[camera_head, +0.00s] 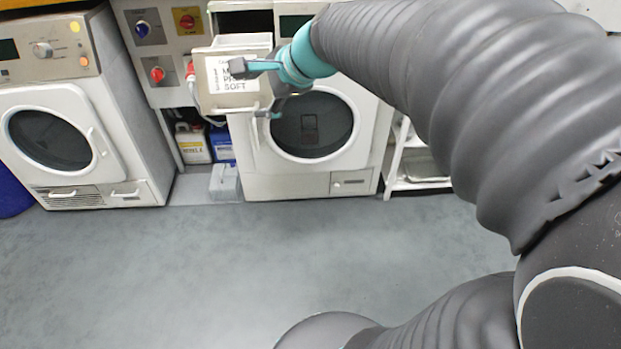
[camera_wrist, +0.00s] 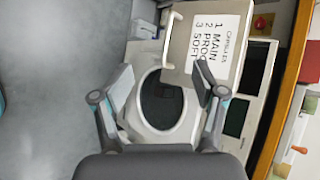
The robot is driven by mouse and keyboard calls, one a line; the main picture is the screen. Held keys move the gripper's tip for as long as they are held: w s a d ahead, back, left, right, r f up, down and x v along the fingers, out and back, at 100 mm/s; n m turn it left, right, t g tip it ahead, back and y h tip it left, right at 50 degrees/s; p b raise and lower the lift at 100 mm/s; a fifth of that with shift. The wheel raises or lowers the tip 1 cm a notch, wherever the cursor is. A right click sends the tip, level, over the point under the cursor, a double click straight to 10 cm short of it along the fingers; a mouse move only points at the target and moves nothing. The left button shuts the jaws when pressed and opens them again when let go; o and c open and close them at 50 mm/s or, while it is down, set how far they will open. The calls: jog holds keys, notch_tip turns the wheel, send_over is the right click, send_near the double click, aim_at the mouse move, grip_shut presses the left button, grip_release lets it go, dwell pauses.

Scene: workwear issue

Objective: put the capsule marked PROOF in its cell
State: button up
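My gripper (camera_head: 250,91) is raised before a washing machine, in front of a pale box with a printed card (camera_head: 232,74). In the wrist view my gripper (camera_wrist: 164,72) is open, with nothing between its fingers. The card (camera_wrist: 213,42) lists capsules there: 1 MAIN, 2, a word partly covered by a finger, and 3 SOFT. The box (camera_wrist: 177,45) bearing the card is seen past the fingertips; I cannot tell whether they touch. I cannot make out a capsule marked PROOF or its cell in either view.
A second washer (camera_head: 55,135) stands at left. Knobs sit on a panel (camera_head: 165,45) between the machines, with jugs (camera_head: 192,143) below. A white rack (camera_head: 415,170) is at right. An orange edge (camera_wrist: 290,88) with small items crosses the wrist view. The grey floor (camera_head: 230,265) is clear.

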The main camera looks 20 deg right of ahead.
jog(key=s+d+f+n+g+h, duration=0.1)
jog(key=s+f+n, duration=0.3)
jog(key=s+n, duration=0.4)
jog(key=s+d+f+n+g+h, duration=0.1)
jog(key=s+f+n+h, duration=0.2)
jog(key=s, duration=1)
notch_tip(320, 180, down, 2)
jog(key=n, duration=0.5)
jog(key=shift+s+d+g+h, duration=0.2)
jog(key=shift+d+g+h, duration=0.1)
jog(key=shift+g+h, duration=0.1)
